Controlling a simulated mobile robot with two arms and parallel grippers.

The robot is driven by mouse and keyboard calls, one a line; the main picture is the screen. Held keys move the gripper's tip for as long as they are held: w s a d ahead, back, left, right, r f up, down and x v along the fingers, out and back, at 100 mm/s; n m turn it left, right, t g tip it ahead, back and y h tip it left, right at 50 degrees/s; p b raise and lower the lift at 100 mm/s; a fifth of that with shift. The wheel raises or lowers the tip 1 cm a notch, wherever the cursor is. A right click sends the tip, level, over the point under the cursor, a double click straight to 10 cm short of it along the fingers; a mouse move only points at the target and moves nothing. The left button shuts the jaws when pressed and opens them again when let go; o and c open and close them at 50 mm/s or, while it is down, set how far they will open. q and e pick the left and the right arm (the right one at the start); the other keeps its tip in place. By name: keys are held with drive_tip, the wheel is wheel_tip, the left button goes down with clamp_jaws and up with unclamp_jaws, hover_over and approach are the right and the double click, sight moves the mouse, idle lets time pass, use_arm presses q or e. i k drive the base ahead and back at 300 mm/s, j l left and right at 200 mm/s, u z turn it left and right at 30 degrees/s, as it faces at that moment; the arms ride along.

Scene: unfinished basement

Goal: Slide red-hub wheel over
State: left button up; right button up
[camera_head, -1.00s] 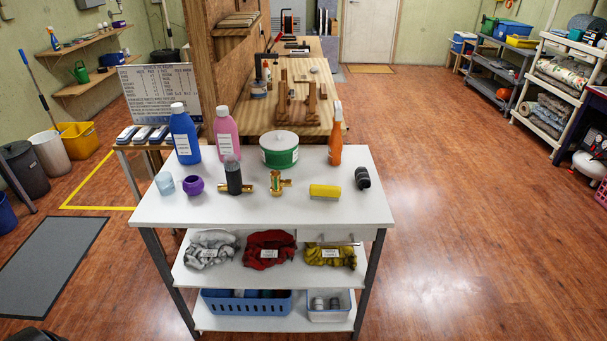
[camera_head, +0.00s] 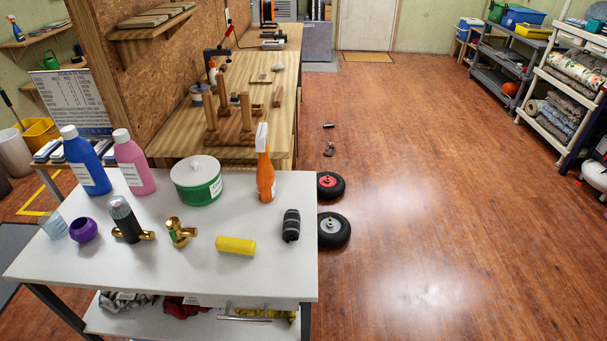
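The red-hub wheel (camera_head: 329,184) lies on the wooden floor just right of the white table, its black tyre around a red centre. A second black wheel with a grey hub (camera_head: 333,230) lies nearer, beside the table edge, which hides part of its left side. Neither of my grippers shows in the head view.
The white table (camera_head: 270,276) carries bottles, a green-and-white tub (camera_head: 196,181), an orange spray bottle (camera_head: 265,165) and brass fittings. A wooden workbench (camera_head: 185,138) stands behind it. Small metal parts (camera_head: 329,149) lie beyond the wheels. The floor to the right (camera_head: 440,220) is open.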

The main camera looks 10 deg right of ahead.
sight(329, 185)
drive_tip(key=i+l, duration=0.2)
drive_tip(key=l, duration=0.2)
drive_tip(key=i+l, duration=0.15)
drive_tip(key=l, duration=0.2)
drive_tip(key=i+l+u, duration=0.1)
drive_tip(key=l, duration=0.3)
drive_tip(key=i+l, duration=0.25)
drive_tip(key=l, duration=0.15)
drive_tip(key=i+l, duration=0.2)
drive_tip(key=l, duration=0.15)
drive_tip(key=i+l+u, duration=0.1)
drive_tip(key=l, duration=0.3)
drive_tip(key=i+l, duration=0.2)
drive_tip(key=l, duration=0.2)
drive_tip(key=i+l, duration=0.1)
drive_tip(key=i, duration=0.05)
